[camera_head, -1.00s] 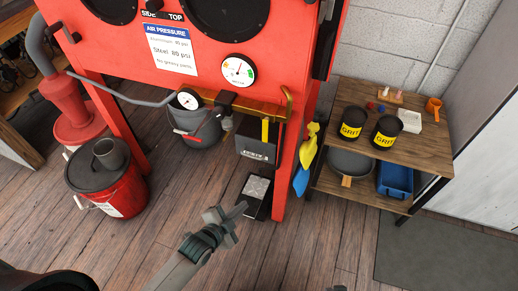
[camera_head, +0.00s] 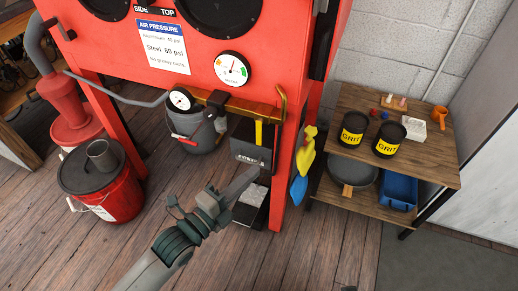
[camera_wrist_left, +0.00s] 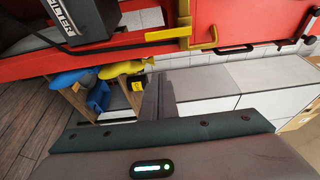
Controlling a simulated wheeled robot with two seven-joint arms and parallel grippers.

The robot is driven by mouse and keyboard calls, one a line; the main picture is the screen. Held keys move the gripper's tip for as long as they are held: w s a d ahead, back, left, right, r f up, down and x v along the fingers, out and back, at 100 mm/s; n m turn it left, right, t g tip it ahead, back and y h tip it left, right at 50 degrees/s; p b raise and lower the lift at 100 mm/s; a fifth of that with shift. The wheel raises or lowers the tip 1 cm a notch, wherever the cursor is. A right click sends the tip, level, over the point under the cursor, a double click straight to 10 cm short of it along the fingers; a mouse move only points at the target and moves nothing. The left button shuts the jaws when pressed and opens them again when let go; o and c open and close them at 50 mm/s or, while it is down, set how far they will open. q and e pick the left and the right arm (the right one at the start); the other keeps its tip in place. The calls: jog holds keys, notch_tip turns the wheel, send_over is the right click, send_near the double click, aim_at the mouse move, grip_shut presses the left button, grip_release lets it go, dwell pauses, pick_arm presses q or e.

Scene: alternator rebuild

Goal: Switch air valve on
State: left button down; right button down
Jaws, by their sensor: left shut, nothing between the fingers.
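A yellow lever (camera_head: 258,132), which looks like the air valve handle, hangs straight down from the brass pipe (camera_head: 222,98) under the red blast cabinet (camera_head: 285,150). A dark filter box (camera_head: 245,150) is right behind and below it. My left gripper (camera_head: 252,174) is shut and empty, its tips in front of the box's lower part in the picture, below the lever; I cannot tell whether they touch anything. In the left wrist view, the shut fingers (camera_wrist_left: 157,92) point up the picture, with the filter box (camera_wrist_left: 75,20) to the upper left and yellow piping (camera_wrist_left: 183,30) ahead. My right gripper is out of view.
A pressure gauge (camera_head: 181,100) sits on the pipe's left end. A grey bucket (camera_head: 193,128) stands below it, and a red bucket (camera_head: 118,195) further left. Yellow and blue scoops (camera_head: 303,160) hang by the cabinet's right leg. A wooden shelf (camera_head: 435,175) stands right. Floor in front is open.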

aim_at(260, 132)
pick_arm(q)
jog(key=shift+w+d, duration=0.1)
jog(key=x, duration=1)
jog(key=shift+w+a, duration=0.25)
jog(key=shift+a, duration=0.75)
jog(key=shift+w+a, duration=0.2)
jog(key=shift+a, duration=0.75)
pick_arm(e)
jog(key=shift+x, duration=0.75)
pick_arm(q)
jog(key=shift+p, duration=0.3)
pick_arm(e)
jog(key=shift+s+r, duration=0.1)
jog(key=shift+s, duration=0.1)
